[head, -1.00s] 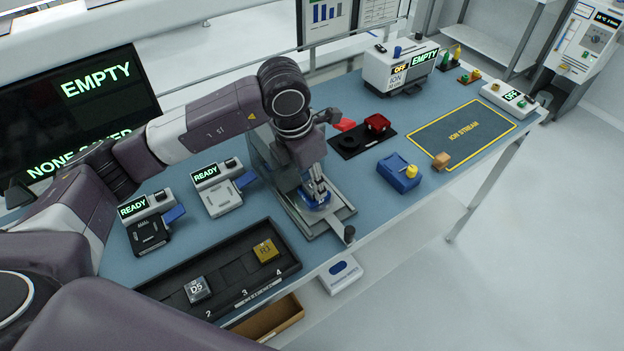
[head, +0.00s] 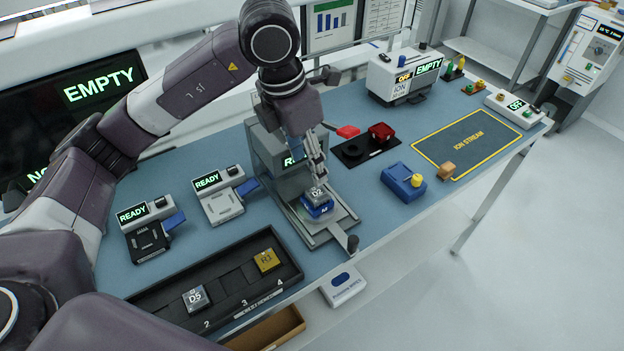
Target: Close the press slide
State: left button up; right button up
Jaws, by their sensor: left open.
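The press (head: 284,158) is a grey box with a partly hidden green display. Its slide (head: 325,233) is drawn out toward the table's front edge, with a dark knob (head: 352,243) at the front end. A grey block marked D2 (head: 317,193) sits on a blue nest (head: 317,208) on the slide. My left gripper (head: 318,174) points down just above the D2 block. Its fingers are open and appear clear of the block. My left arm hides part of the press. My right gripper is not in view.
A black tray (head: 172,297) holds blocks D5 (head: 195,298) and a gold one (head: 266,260). Two READY fixtures (head: 217,200) (head: 146,236) stand left of the press. A red-lidded fixture (head: 380,136) and a blue one (head: 403,182) stand to its right. The table right of the slide is bare.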

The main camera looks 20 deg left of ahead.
aim_at(329, 220)
jog(key=k, duration=1.5)
